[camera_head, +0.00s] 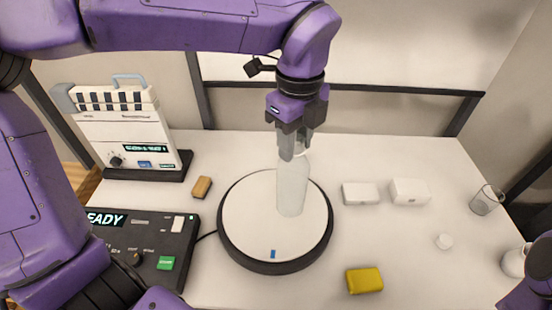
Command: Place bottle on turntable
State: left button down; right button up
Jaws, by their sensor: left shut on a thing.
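A pale, translucent bottle (292,187) stands upright over the white top of the round turntable (250,225), a little right of its centre. The turntable has a dark rim and a small blue mark near its front. My left gripper (294,147) reaches down from above and is shut on the bottle's upper part. The fingers partly hide the bottle's top. I cannot tell whether the bottle's base touches the turntable. My right gripper is not in view; only a bit of my right arm shows at the lower right edge.
A control box (145,245) with a green button sits left of the turntable, and a clapper-style device (130,130) stands behind it. A tan block (201,187), a yellow block (365,281), two white boxes (361,193) and a clear glass (487,200) surround it.

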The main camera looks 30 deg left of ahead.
pick_arm(q)
jog(key=w+a+f+p, duration=0.1)
jog(key=w+a+f, duration=0.1)
jog(key=f, duration=0.3)
jog(key=w+a+f+p, duration=0.1)
jog(key=a+f, duration=0.2)
jog(key=f, duration=0.2)
jog(key=shift+w+a, duration=0.35)
jog(key=shift+a, duration=0.05)
jog(key=c, duration=0.7)
grip_release()
jog(key=shift+s, duration=0.15)
jog(key=shift+f, duration=0.1)
